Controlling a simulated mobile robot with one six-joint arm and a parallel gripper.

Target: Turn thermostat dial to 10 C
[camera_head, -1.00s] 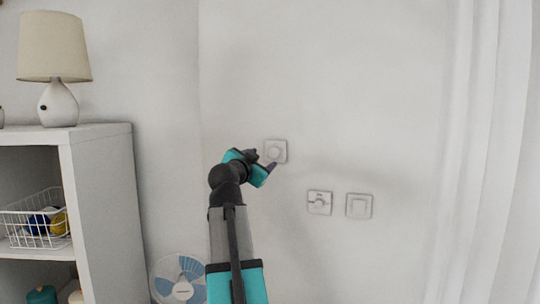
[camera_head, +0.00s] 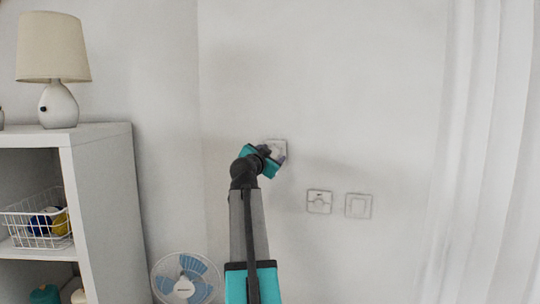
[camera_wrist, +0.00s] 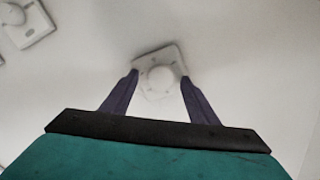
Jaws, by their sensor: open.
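The thermostat is a white square plate (camera_head: 280,145) with a round dial on the wall, partly hidden behind my gripper in the head view. In the wrist view its plate (camera_wrist: 174,54) is tilted and its round white dial (camera_wrist: 160,79) lies between the fingertips. My gripper (camera_head: 273,157) is at the thermostat; it also shows in the wrist view (camera_wrist: 159,77). Its two dark fingers are open, one on each side of the dial. I cannot tell whether they touch the dial.
Two more wall plates, one with a knob (camera_head: 319,202) and one plain (camera_head: 358,206), sit lower right. A shelf (camera_head: 104,190) with a lamp (camera_head: 56,60) stands left. A fan (camera_head: 184,282) is below. A white curtain (camera_head: 490,150) hangs right.

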